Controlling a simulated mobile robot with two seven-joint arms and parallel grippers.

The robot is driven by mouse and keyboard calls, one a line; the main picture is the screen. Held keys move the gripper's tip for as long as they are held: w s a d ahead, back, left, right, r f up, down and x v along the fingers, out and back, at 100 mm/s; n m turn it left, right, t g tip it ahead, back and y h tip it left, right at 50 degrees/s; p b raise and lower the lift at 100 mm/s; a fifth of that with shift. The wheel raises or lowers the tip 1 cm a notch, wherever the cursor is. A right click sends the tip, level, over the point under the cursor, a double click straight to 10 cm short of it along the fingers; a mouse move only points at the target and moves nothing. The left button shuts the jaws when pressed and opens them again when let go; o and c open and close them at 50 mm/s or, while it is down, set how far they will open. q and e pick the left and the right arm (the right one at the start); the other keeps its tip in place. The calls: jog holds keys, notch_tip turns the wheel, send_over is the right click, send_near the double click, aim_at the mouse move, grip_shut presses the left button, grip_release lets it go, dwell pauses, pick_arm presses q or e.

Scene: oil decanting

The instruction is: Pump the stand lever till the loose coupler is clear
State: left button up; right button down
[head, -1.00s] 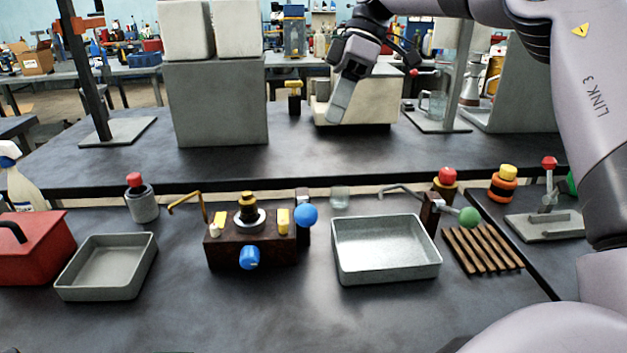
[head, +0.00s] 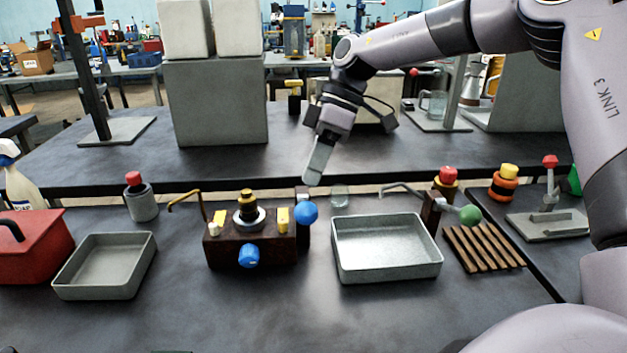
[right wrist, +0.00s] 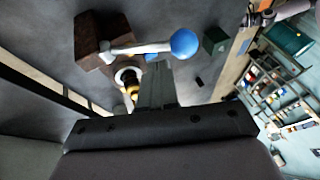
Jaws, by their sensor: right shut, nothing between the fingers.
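My right gripper (head: 314,172) is shut and empty, pointing down just above and behind a lever with a blue ball knob (head: 307,213). In the right wrist view its fingers (right wrist: 157,72) are close below the blue ball (right wrist: 184,43), apparently not touching. That lever's pale rod (right wrist: 140,49) comes from a brown block (right wrist: 102,38). A second lever with a green ball (head: 469,216) sits on a brown post (head: 431,211). A red-knobbed lever (head: 549,185) stands on a grey plate at the right. I cannot tell which part is the loose coupler. My left gripper is out of view.
A brown fixture (head: 240,250) with a ringed black fitting (head: 247,216) stands left of the blue ball. Grey trays (head: 340,262) (head: 66,290), a slatted wooden rack (head: 497,260) and a red toolbox (head: 30,255) share the bench. The bench front is mostly clear.

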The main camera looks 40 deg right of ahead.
aim_at(305, 207)
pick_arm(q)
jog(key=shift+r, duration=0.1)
pick_arm(e)
jog(key=shift+s+a+f, duration=0.65)
jog(key=shift+s, duration=0.15)
